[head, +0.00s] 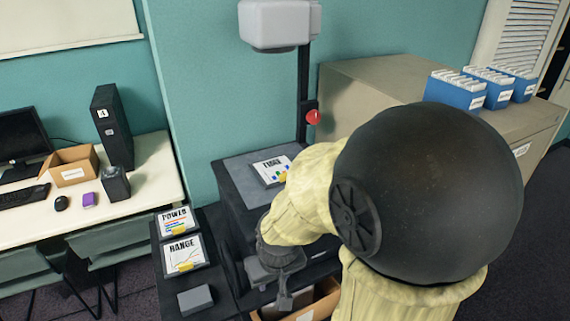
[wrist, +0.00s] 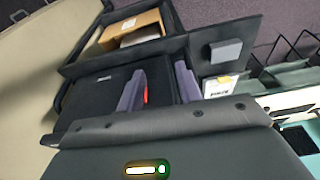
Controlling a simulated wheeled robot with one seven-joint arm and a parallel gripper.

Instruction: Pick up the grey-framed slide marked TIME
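A slide (head: 272,170) lies on the flat top of the projector in the head view, partly covered by my arm. Its heading is too small to read surely, and its frame looks pale grey. Two other slides, marked POWER (head: 176,222) and RANGE (head: 183,254), lie on the dark side shelf to its left. My gripper (wrist: 160,88) is open in the wrist view, its two fingers apart with no slide between them. In the head view it is in front of the projector, below and apart from the slide on top. A slide with a yellow tab (wrist: 220,86) shows right of the fingers.
A grey block (head: 195,299) lies on the shelf below RANGE. An open cardboard box (wrist: 130,30) sits low beside the projector. The projector's post (head: 303,95), with a red knob (head: 313,117), rises behind the top. A white desk (head: 150,165) stands left.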

